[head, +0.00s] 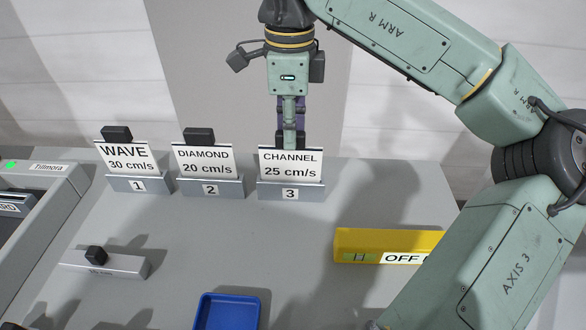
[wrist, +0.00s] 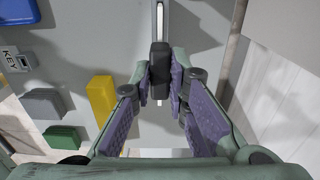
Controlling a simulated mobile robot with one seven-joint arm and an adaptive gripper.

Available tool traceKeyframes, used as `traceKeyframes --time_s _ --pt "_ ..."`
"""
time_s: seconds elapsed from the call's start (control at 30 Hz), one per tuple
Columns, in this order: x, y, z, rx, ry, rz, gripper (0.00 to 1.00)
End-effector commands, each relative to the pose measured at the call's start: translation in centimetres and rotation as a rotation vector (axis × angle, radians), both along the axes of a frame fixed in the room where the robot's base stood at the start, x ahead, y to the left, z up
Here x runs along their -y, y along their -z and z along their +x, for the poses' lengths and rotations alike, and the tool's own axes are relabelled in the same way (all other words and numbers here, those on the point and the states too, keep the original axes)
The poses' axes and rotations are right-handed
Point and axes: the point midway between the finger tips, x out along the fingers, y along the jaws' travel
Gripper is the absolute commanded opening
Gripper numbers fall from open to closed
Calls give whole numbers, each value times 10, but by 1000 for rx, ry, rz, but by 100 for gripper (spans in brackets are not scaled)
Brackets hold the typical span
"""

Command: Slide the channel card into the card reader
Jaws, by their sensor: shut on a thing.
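The white channel card (head: 290,163), marked "CHANNEL 25 cm/s", stands upright in the grey holder numbered 3 (head: 291,191). My gripper (head: 290,140) points down from above, behind the card's top edge. In the wrist view its purple-padded fingers (wrist: 162,85) are closed on the card's black tab (wrist: 160,60), and the card's thin white edge runs beyond it. A grey machine (head: 50,185) at the far left has a dark panel with a label ending in "RD" (head: 10,207), cut off by the frame. I cannot tell whether it is the card reader.
The wave card (head: 127,160) and diamond card (head: 205,161) stand in holders to the left. In front are a grey block with a black knob (head: 95,255), a blue tray (head: 228,296) and a yellow "OFF" box (head: 350,240). The middle of the table is clear.

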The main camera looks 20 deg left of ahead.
Motion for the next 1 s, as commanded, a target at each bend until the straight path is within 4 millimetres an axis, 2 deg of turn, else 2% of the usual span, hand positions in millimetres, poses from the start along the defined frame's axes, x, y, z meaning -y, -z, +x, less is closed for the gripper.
traceKeyframes --time_s 0.47,1.0 --pt "0 -1 0 0 0 0 0" --pt "0 -20 0 0 0 0 0"
